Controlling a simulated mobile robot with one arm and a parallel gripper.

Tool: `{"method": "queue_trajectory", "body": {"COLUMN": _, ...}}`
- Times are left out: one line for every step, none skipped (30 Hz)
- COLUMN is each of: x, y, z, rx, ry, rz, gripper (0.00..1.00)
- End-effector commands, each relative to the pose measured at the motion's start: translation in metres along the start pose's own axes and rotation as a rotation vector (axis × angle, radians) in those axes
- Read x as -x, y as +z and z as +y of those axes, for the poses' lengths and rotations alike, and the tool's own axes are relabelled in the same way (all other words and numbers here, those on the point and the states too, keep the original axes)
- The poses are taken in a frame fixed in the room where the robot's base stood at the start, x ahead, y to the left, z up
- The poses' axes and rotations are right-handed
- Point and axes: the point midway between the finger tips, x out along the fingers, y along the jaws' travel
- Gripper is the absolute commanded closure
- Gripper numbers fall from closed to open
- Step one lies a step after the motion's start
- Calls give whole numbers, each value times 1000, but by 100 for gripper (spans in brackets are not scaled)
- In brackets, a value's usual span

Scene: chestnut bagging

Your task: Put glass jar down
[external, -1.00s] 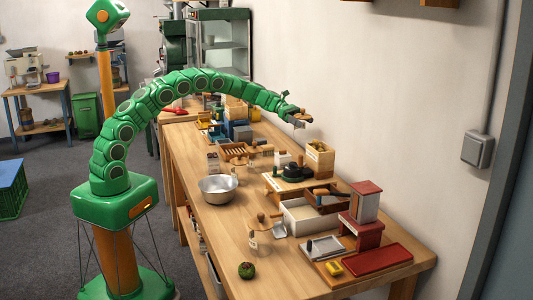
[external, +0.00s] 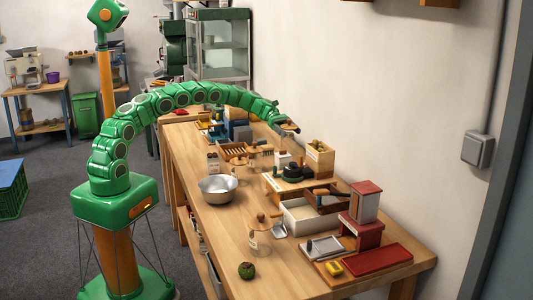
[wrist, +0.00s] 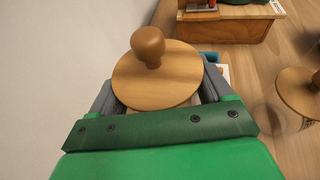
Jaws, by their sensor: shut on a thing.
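The glass jar's round wooden lid with a brown knob (wrist: 150,75) fills the middle of the wrist view, between the grey fingers of my gripper. The glass below the lid is hidden there. In the external view my gripper (external: 288,127) is at the arm's far end, above the back half of the long wooden bench. It is shut on the jar, which is too small and clear to make out well there. A second wooden lid (wrist: 298,92) shows at the right edge of the wrist view, apart from my gripper.
The bench is crowded below my gripper: a tall wooden box (external: 319,160), a slatted wooden tray (external: 237,151) and a metal bowl (external: 217,189) stand there. A red-topped stand (external: 365,202) is nearer. The wall runs close along the right. Bare bench (external: 214,239) lies in front of the bowl.

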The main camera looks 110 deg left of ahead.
Motion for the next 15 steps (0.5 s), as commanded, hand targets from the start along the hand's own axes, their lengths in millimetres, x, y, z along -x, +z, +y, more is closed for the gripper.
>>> {"method": "queue_trajectory", "body": {"x": -3, "y": -10, "z": 0, "rx": 2, "ry": -1, "rz": -2, "gripper": 100}}
{"method": "queue_trajectory", "body": {"x": -4, "y": -14, "z": 0, "rx": 2, "ry": 0, "rz": -2, "gripper": 100}}
{"method": "queue_trajectory", "body": {"x": -6, "y": -20, "z": 0, "rx": 2, "ry": 1, "rz": -2, "gripper": 100}}
{"method": "queue_trajectory", "body": {"x": -6, "y": -24, "z": 0, "rx": 1, "ry": 1, "rz": -2, "gripper": 100}}
{"method": "queue_trajectory", "body": {"x": -7, "y": -26, "z": 1, "rx": 1, "ry": 2, "rz": -1, "gripper": 100}}
{"method": "queue_trajectory", "body": {"x": -8, "y": -29, "z": 1, "rx": 0, "ry": 3, "rz": -1, "gripper": 100}}
{"method": "queue_trajectory", "body": {"x": -8, "y": -30, "z": 1, "rx": -1, "ry": 3, "rz": -1, "gripper": 100}}
{"method": "queue_trajectory", "body": {"x": -9, "y": -32, "z": 1, "rx": -1, "ry": 3, "rz": -1, "gripper": 100}}
{"method": "queue_trajectory", "body": {"x": -9, "y": -34, "z": 1, "rx": -2, "ry": 3, "rz": -1, "gripper": 100}}
{"method": "queue_trajectory", "body": {"x": -10, "y": -35, "z": 1, "rx": -2, "ry": 3, "rz": -1, "gripper": 100}}
{"method": "queue_trajectory", "body": {"x": -10, "y": -37, "z": 1, "rx": -2, "ry": 4, "rz": -1, "gripper": 100}}
{"method": "queue_trajectory", "body": {"x": -12, "y": -41, "z": 1, "rx": -1, "ry": 3, "rz": -1, "gripper": 100}}
{"method": "queue_trajectory", "body": {"x": -13, "y": -44, "z": 1, "rx": -1, "ry": 3, "rz": -1, "gripper": 100}}
{"method": "queue_trajectory", "body": {"x": -14, "y": -48, "z": 1, "rx": 0, "ry": 3, "rz": -2, "gripper": 100}}
{"method": "queue_trajectory", "body": {"x": -16, "y": -52, "z": 1, "rx": 0, "ry": 3, "rz": -2, "gripper": 100}}
